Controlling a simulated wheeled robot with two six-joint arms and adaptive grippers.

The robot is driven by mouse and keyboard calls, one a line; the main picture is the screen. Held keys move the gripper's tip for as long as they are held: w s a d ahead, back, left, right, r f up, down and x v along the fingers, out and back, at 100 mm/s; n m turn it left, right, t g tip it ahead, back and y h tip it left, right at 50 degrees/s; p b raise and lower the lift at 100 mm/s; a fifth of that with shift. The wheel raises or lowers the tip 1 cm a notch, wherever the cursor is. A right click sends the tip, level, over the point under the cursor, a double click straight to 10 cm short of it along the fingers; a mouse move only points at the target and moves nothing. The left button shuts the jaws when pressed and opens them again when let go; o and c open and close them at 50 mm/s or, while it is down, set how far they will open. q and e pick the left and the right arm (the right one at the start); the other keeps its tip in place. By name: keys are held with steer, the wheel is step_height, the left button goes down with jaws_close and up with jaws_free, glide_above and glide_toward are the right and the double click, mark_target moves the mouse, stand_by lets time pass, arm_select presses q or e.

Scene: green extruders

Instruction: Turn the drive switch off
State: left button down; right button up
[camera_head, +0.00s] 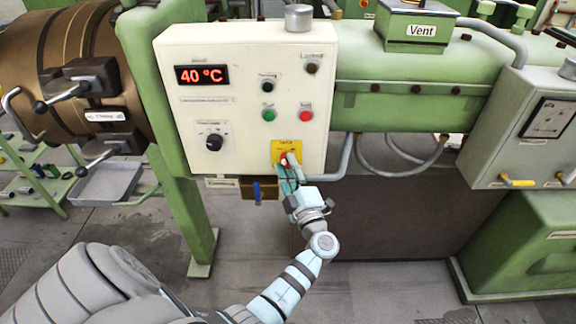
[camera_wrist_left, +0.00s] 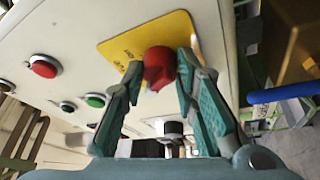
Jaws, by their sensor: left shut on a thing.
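The drive switch is a red knob (camera_wrist_left: 159,66) on a yellow plate (camera_wrist_left: 122,47) at the lower right of the white control panel (camera_head: 245,60). In the head view the yellow plate (camera_head: 287,148) is partly covered by my left gripper (camera_head: 288,163). In the left wrist view the fingers of my left gripper (camera_wrist_left: 161,77) are on either side of the red knob and shut on it. The lettering on the plate is too small to read for the knob's setting. My right gripper is not in view.
The panel also carries a 40 °C display (camera_head: 201,75), a black rotary knob (camera_head: 214,142), a green button (camera_head: 268,115) and a red button (camera_head: 305,115). A brown box with a blue handle (camera_head: 257,191) sits just below the panel. Grey floor lies below.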

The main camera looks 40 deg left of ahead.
arm_select(q)
steer(key=shift+n+g, duration=0.3)
steer(key=shift+n, duration=0.3)
steer(key=c, duration=1.3)
jaws_free()
steer(key=shift+r, duration=0.15)
